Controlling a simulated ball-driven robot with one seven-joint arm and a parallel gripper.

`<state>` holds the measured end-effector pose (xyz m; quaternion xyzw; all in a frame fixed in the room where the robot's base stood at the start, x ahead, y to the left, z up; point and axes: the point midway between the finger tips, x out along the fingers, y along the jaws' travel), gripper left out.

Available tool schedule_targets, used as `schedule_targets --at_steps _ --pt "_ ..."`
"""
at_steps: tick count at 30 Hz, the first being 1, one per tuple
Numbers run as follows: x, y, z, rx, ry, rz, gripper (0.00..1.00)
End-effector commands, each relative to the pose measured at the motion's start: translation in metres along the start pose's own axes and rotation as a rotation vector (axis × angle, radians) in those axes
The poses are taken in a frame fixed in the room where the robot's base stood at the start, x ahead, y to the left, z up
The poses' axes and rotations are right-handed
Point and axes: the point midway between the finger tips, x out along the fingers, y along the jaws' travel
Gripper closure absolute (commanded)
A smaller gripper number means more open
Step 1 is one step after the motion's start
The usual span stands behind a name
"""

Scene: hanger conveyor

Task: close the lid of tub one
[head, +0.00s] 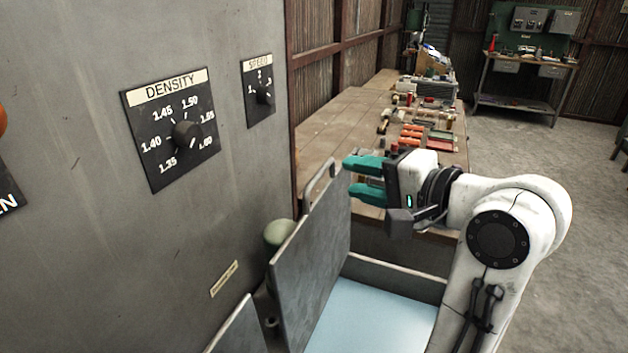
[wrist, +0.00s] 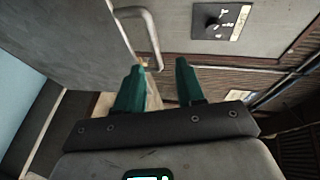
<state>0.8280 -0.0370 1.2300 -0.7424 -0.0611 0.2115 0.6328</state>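A grey metal lid (head: 312,262) stands open, nearly upright, on a tub whose light-blue inside (head: 375,315) shows below it; I cannot read whether this is tub one. The lid has a bar handle (head: 319,184) at its top edge. The lid (wrist: 60,35) and its handle (wrist: 141,35) also show in the wrist view. My gripper (head: 347,178) has teal fingers, open and empty, just right of the handle in the head view. In the wrist view my gripper (wrist: 158,75) has a clear gap between its fingers, with the handle's end just beyond.
A grey machine wall with a density dial (head: 187,135) and a speed dial (head: 263,92) rises at left. Part of another grey lid (head: 240,330) shows at the bottom. A long wooden bench (head: 345,115) with tools stands behind. Open floor (head: 590,210) lies at right.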

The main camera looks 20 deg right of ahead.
Motion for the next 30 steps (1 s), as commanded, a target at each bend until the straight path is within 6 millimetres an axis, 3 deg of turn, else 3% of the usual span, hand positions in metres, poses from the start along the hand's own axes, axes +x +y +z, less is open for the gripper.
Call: schedule_targets --at_steps 1,7,21,30 --pt "0.002 0.009 0.001 0.0 0.0 0.0 0.62" --pt "0.012 0.009 0.001 0.001 -0.001 0.0 0.62" --pt "0.09 0.008 0.002 0.001 -0.002 0.002 0.62" --pt "0.11 0.009 0.001 0.0 -0.001 0.001 0.62"
